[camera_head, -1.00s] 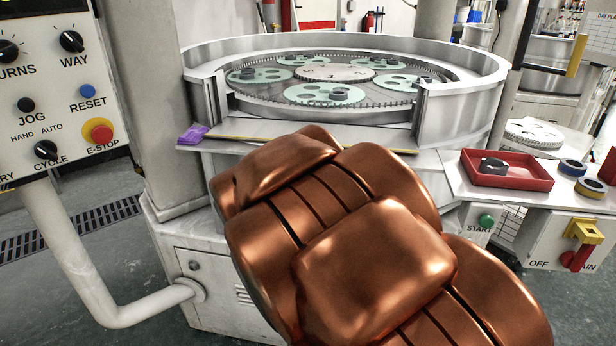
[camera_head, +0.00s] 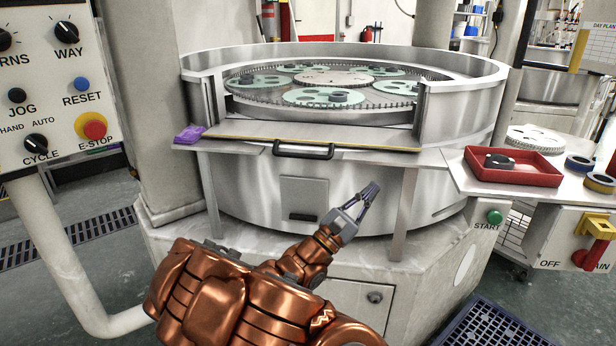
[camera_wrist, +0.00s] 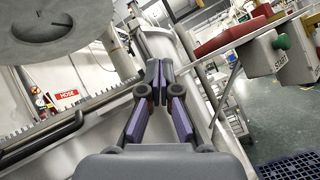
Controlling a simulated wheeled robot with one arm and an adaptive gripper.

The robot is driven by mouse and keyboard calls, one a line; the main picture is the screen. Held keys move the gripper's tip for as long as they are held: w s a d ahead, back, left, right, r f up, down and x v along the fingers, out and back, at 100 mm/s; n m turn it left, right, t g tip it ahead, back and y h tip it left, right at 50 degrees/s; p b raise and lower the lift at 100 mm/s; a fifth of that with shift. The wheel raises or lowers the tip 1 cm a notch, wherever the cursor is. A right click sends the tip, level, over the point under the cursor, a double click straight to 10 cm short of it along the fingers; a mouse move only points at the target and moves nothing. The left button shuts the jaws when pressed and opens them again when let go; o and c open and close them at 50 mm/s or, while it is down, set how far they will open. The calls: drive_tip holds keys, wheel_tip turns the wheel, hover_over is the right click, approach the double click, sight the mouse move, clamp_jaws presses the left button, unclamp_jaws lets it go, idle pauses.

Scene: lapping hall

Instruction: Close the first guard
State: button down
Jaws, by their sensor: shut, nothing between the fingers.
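The guard (camera_head: 240,134) is a pale panel with a yellow front edge. It sits low across the front gap of the round lapping machine (camera_head: 460,110), and the gap above it is open. Its black handle (camera_head: 303,152) hangs at the middle of the front edge. In the wrist view a dark bar that looks like the handle (camera_wrist: 58,133) shows at left. My gripper (camera_head: 371,190) is shut and empty, below and to the right of the handle, apart from it. Its fingertips meet in the wrist view (camera_wrist: 159,66).
A purple item (camera_head: 190,134) lies at the guard's left end. A red tray (camera_head: 512,167) and tape rolls (camera_head: 580,166) rest on the right shelf, above the START button (camera_head: 494,217). The control panel (camera_head: 55,85) stands at left. A dark floor grate (camera_head: 497,325) lies at lower right.

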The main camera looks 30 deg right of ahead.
drive_tip(key=w+a+f+n+t+y+b, duration=0.1)
drive_tip(key=w+a+f+n+t+y, duration=0.3)
drive_tip(key=w+f+n+t, duration=0.35)
drive_tip(key=w+a+f+n+t+y+b, duration=0.1)
drive_tip(key=w+a+f+n+t+y, duration=0.3)
drive_tip(key=w+f+n+t, duration=0.35)
drive_tip(key=w+d+r, duration=0.2)
drive_tip(key=r, duration=0.1)
drive_tip(key=w+d+r+t+p, duration=0.1)
drive_tip(key=w+d+r, duration=0.1)
drive_tip(key=r, duration=0.2)
drive_tip(key=w+d+r+t, duration=0.1)
drive_tip(key=w+d+r, duration=0.1)
drive_tip(key=w+r, duration=0.1)
drive_tip(key=shift+w+d+r+p, duration=0.1)
drive_tip(key=shift+d+r+p, duration=0.15)
drive_tip(key=shift+p, duration=0.1)
drive_tip(key=shift+w+r, duration=0.1)
drive_tip(key=shift+r, duration=0.4)
